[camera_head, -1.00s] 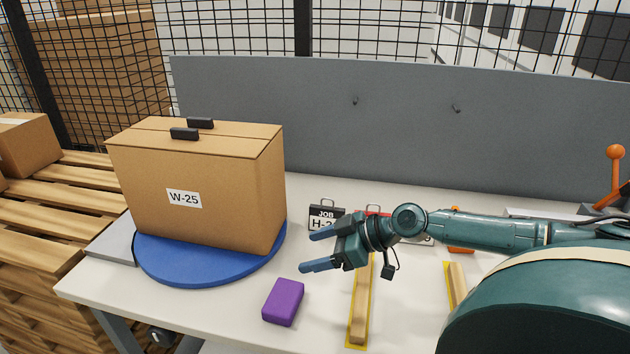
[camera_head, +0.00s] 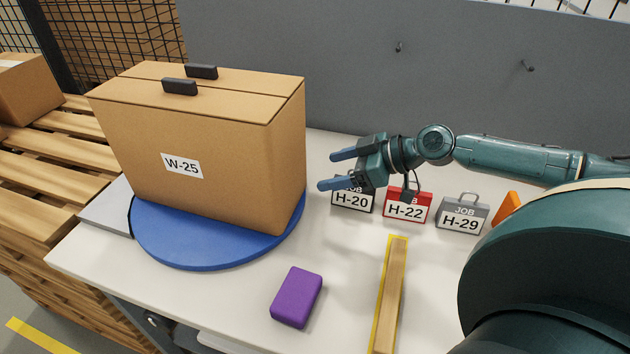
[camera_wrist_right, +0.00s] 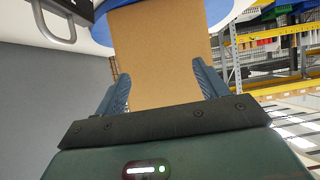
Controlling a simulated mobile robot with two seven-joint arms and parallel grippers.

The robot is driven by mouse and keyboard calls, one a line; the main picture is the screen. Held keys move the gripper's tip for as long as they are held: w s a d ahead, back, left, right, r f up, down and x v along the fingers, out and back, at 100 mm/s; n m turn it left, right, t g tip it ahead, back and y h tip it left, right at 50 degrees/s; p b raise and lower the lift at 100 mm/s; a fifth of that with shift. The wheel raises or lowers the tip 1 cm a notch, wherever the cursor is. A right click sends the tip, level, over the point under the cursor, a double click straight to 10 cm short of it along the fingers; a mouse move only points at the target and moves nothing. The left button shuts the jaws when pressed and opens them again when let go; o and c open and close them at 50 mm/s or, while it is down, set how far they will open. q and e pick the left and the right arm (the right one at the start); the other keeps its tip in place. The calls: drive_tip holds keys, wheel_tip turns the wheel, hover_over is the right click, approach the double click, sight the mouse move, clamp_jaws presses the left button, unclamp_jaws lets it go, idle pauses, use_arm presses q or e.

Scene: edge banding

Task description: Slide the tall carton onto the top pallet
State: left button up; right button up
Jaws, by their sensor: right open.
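The tall carton (camera_head: 215,150), labelled W-25 with two black handles on top, stands upright on the blue round turntable (camera_head: 205,255). The top pallet (camera_head: 40,170) is the uppermost of a wooden stack at the left, beyond a grey plate (camera_head: 106,212) at the table edge. My right gripper (camera_head: 328,170) is open and empty, a little right of the carton and apart from it, with fingers pointing at it. In the right wrist view the carton's side (camera_wrist_right: 160,55) shows between and beyond the open fingers (camera_wrist_right: 160,85). My left gripper is not in view.
A purple block (camera_head: 297,297) and a wooden strip (camera_head: 391,295) lie on the table front. Another carton (camera_head: 25,90) sits on the pallet's far side.

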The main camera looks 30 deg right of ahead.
sight(295, 187)
drive_tip(key=x, duration=0.2)
drive_tip(key=f+b+x, duration=0.1)
drive_tip(key=x, duration=0.4)
drive_tip(key=shift+d+f+b, duration=0.1)
drive_tip(key=shift+f+b, duration=0.25)
drive_tip(key=shift+f, duration=0.15)
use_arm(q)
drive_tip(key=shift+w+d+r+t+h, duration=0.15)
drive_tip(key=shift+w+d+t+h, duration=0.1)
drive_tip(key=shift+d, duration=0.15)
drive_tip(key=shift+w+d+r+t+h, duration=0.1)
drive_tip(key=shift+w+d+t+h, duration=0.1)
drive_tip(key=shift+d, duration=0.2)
use_arm(e)
drive_tip(key=shift+w+a+f, duration=0.3)
drive_tip(key=shift+w+a, duration=0.05)
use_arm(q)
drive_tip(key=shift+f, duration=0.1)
